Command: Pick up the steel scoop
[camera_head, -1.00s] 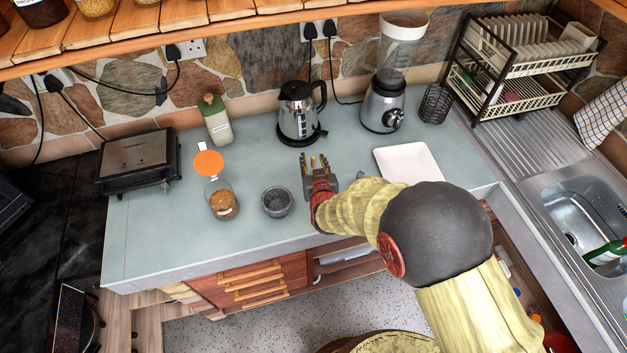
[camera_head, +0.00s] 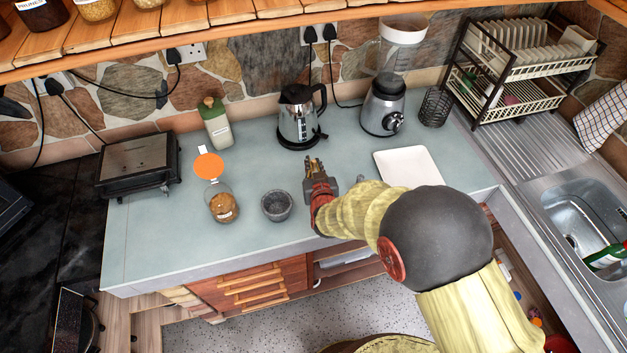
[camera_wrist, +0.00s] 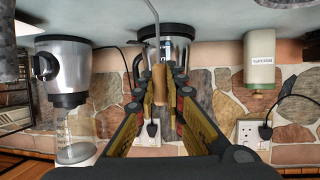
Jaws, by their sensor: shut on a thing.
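My gripper (camera_head: 318,168) is over the counter, between the grey bowl and the white tray, with its fingers closed together. In the wrist view, the fingers (camera_wrist: 160,82) are shut on the brown handle of the steel scoop (camera_wrist: 159,86). A thin steel shaft runs from the handle to the top edge of that view, where it leaves the picture. The scoop's bowl end cannot be made out. In the head view the fingers largely hide the scoop.
A grey bowl (camera_head: 276,205) and a glass jar (camera_head: 223,207) stand left of my gripper. A kettle (camera_head: 299,118) stands behind it, a blender (camera_head: 383,105) behind to the right. A white tray (camera_head: 408,165) lies to the right. The counter's front left is clear.

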